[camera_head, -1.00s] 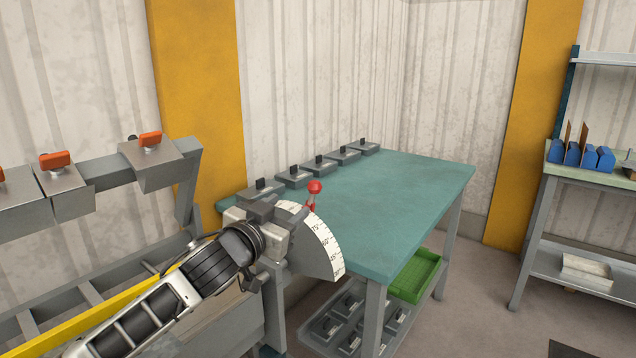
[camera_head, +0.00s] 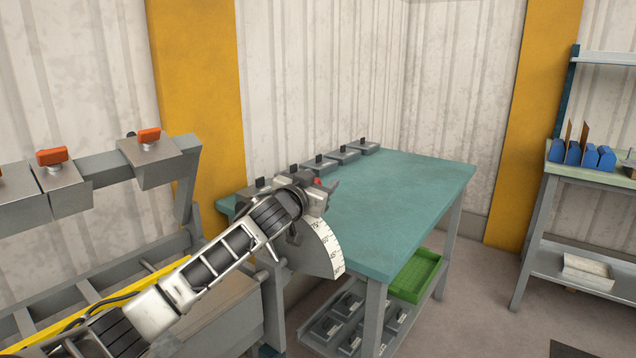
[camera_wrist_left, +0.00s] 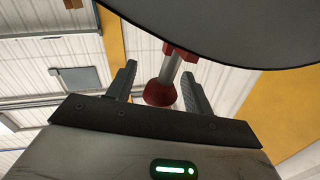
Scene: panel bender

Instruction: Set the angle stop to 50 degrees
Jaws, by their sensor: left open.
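The angle stop's white scale plate (camera_head: 328,246) with black degree marks stands at the bender's right end, beside the teal table. Its red-knobbed stop lever (camera_head: 318,182) is mostly hidden behind my left gripper (camera_head: 331,187) in the head view. In the left wrist view the red ball knob (camera_wrist_left: 160,93) and its grey stem lie between the two dark fingers of my left gripper (camera_wrist_left: 158,85). The fingers are apart, with a gap visible on the left of the knob. The pointer's reading on the scale cannot be told. My right gripper is not in view.
The bender's beam carries grey segments with orange clamp handles (camera_head: 52,157). The teal table (camera_head: 410,190) holds several grey blocks along its back edge. A green crate (camera_head: 417,276) and a grey tray sit on its lower shelf. The table's middle is clear.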

